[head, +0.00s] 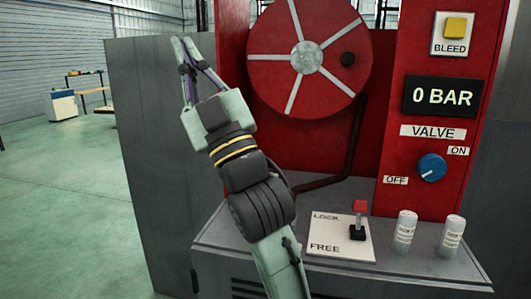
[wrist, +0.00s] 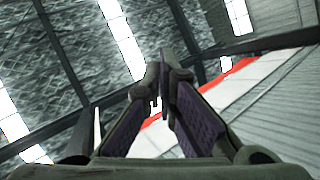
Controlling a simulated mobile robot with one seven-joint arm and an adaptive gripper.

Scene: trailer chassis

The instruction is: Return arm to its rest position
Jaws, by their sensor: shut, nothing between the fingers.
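My arm rises from the bottom of the head view, and my gripper (head: 182,42) points up in front of the grey cabinet side, left of the red wheel. Its two fingers are closed together at the tips and hold nothing. In the wrist view, the gripper (wrist: 163,75) also shows with its fingertips together, pointing at the ceiling. The gripper appears apart from the panel and its controls.
The red panel carries a wheel (head: 307,57), a BLEED button (head: 454,29), a "0 BAR" display (head: 442,96) and a blue valve knob (head: 432,167) pointing toward OFF. A red-topped lever (head: 359,220) and two white canisters (head: 405,232) (head: 451,237) stand on the ledge. Open floor lies left.

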